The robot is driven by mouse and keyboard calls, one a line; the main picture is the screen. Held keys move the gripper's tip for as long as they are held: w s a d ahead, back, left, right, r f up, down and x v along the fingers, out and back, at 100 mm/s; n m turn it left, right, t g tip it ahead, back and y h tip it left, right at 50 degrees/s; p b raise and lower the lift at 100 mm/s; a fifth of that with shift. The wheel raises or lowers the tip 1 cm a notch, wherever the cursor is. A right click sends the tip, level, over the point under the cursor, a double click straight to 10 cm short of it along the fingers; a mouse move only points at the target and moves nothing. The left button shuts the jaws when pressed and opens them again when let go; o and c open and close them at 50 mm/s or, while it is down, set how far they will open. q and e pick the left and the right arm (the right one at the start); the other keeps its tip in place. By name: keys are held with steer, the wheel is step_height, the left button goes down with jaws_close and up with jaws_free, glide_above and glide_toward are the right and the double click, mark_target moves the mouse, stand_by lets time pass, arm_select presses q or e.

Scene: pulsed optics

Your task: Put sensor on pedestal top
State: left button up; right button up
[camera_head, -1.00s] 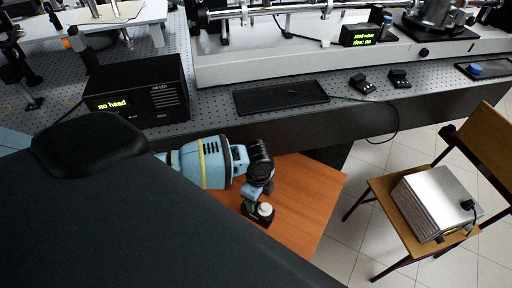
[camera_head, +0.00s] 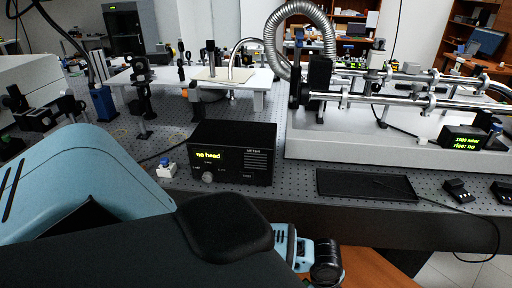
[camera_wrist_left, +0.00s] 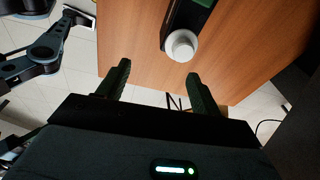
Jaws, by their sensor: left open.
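A round white-capped piece (camera_wrist_left: 181,45) with a dark body lies on the brown wooden table top (camera_wrist_left: 135,40) in the left wrist view; it may be the sensor. My left gripper (camera_wrist_left: 160,86) is open and empty, its two dark fingers pointing toward the table, with the white cap beyond the fingertips and apart from them. In the head view only part of an arm of mine shows at the bottom, and the gripper is cut off. I cannot make out for sure which post is the pedestal. My right gripper is not identifiable in view.
A black meter box (camera_head: 232,150) reading "no head" stands on the perforated optical bench (camera_head: 300,185). A small white block with a blue knob (camera_head: 166,169) is left of it. A black tray (camera_head: 366,185) lies to the right. Optic mounts and steel tubes crowd the back.

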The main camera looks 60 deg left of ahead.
arm_select(q)
steer(key=s+d+f+n+t+h, duration=0.35)
steer(key=s+d+f+n, duration=0.2)
steer(key=s+d, duration=0.3)
steer(key=s+a+n+t+y, duration=0.1)
steer(key=s+a+n+t, duration=0.1)
steer(key=s+a+n, duration=0.2)
steer(key=s+a+n+t+y, duration=0.2)
steer(key=s+a+n, duration=0.1)
steer(key=s, duration=0.7)
steer(key=shift+s+a+n, duration=0.3)
steer(key=shift+a+n, duration=0.1)
steer(key=shift+n, duration=0.35)
arm_select(e)
steer(key=shift+w+r, duration=0.1)
arm_select(q)
steer(key=shift+r, duration=0.1)
steer(key=shift+w+a+r+p, duration=0.1)
steer(key=shift+w+r+p, duration=0.7)
steer(key=shift+w+r, duration=0.25)
arm_select(e)
steer(key=shift+w+r+t, duration=0.4)
steer(key=shift+w+r, duration=0.6)
steer(key=shift+r, duration=0.2)
arm_select(q)
steer(key=shift+s, duration=0.15)
